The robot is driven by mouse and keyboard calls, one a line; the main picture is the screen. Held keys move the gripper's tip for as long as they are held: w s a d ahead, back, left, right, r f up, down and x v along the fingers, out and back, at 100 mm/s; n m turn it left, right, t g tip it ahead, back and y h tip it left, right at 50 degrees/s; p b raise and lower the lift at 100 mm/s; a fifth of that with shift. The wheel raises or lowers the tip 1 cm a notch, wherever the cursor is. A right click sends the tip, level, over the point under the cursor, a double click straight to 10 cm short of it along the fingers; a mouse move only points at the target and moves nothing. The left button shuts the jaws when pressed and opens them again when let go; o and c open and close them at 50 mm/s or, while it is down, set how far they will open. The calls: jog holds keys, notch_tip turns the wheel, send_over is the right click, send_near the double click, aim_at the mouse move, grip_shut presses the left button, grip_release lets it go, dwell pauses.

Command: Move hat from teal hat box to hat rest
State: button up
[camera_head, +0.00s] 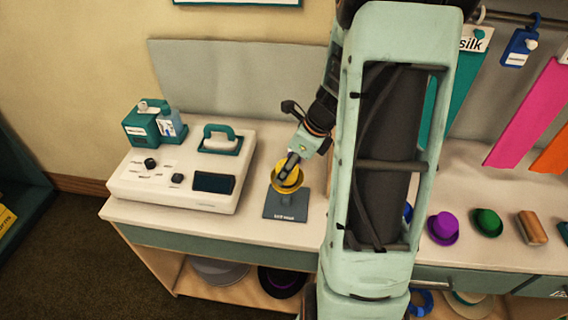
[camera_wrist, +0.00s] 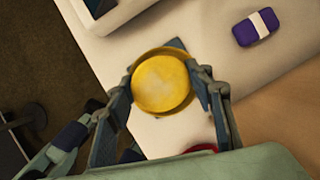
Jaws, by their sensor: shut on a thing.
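A small yellow hat (camera_head: 285,186) is held in my gripper (camera_head: 289,170), over the slate-grey hat rest (camera_head: 286,208) with a label on its front. I cannot tell whether the hat touches the rest. In the wrist view, the yellow hat (camera_wrist: 162,84) appears as a round shape between the two fingers of my gripper (camera_wrist: 168,80), one at each side. A corner of the hat rest (camera_wrist: 177,44) shows behind it. I cannot make out the teal hat box in either view.
A white control console (camera_head: 182,167) with a teal handle stands left of the rest. A teal machine (camera_head: 147,126) is behind it. Purple (camera_head: 443,227) and green (camera_head: 487,221) hats and a wooden block (camera_head: 532,227) are on the right. A purple block (camera_wrist: 256,27) lies on the counter.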

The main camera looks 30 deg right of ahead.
jog(key=b, duration=0.5)
send_over(287, 197)
jog(key=shift+f, duration=2.7)
jog(key=shift+f+b, duration=0.4)
jog(key=shift+f, duration=0.25)
jog(key=shift+f, duration=0.15)
jog(key=shift+f+b, duration=0.55)
jog(key=shift+f, duration=0.15)
jog(key=shift+f, duration=0.15)
jog(key=shift+f+b, duration=0.4)
jog(key=shift+f, duration=0.05)
